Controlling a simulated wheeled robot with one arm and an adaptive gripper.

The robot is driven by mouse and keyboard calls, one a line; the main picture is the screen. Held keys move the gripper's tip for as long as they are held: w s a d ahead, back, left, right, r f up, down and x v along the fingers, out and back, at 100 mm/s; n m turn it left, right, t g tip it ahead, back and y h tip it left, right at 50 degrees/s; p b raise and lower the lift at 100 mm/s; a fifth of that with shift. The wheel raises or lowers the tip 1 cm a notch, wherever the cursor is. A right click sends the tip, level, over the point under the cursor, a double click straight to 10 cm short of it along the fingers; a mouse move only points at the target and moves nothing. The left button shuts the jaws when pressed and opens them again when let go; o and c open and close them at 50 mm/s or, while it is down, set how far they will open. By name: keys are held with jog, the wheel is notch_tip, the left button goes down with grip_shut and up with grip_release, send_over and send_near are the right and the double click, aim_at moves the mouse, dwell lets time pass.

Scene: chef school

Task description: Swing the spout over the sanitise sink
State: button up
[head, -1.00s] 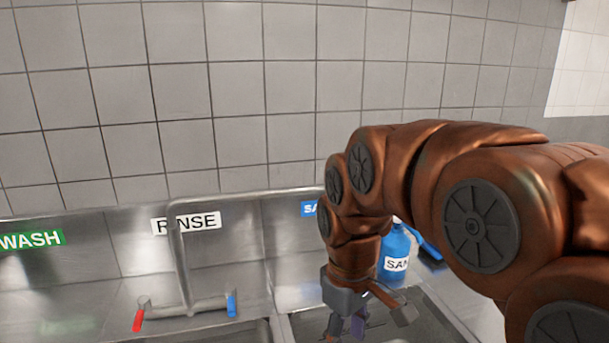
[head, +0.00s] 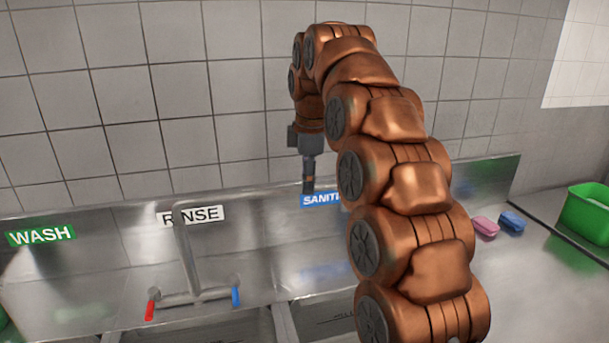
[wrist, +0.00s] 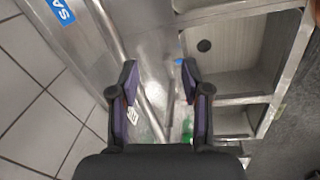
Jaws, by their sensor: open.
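The tap's metal spout (head: 184,245) stands between a red handle (head: 150,309) and a blue handle (head: 236,297), in front of the RINSE label (head: 205,215). The blue SANITISE label (head: 318,199) is on the backsplash to its right, partly hidden by my arm. My gripper (head: 308,186) points down in front of that label, to the right of the spout and apart from it. In the wrist view my gripper (wrist: 158,72) is open and empty, its fingers wide apart. Thin metal tubing shows below them; I cannot tell which part is the spout.
The WASH label (head: 40,235) is at the left. A sink basin with a dark drain (wrist: 222,55) lies at upper right in the wrist view. Pink (head: 485,227) and blue (head: 512,222) sponges and a green tub (head: 588,213) sit at the right. The tiled wall is close behind.

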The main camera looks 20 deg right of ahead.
jog(key=w+r+n+p, duration=0.2)
jog(key=w+r, duration=0.1)
jog(key=w, duration=0.2)
jog(key=shift+t, duration=0.3)
jog(key=f+b, duration=0.1)
jog(key=f, duration=0.1)
jog(key=f+b, duration=0.2)
jog(key=w+f+b, duration=0.1)
jog(key=f+b, duration=0.1)
jog(key=shift+d, duration=0.3)
jog(key=shift+w+f+b, duration=0.2)
jog(key=shift+f+b, duration=0.1)
jog(key=shift+f, duration=0.65)
grip_shut()
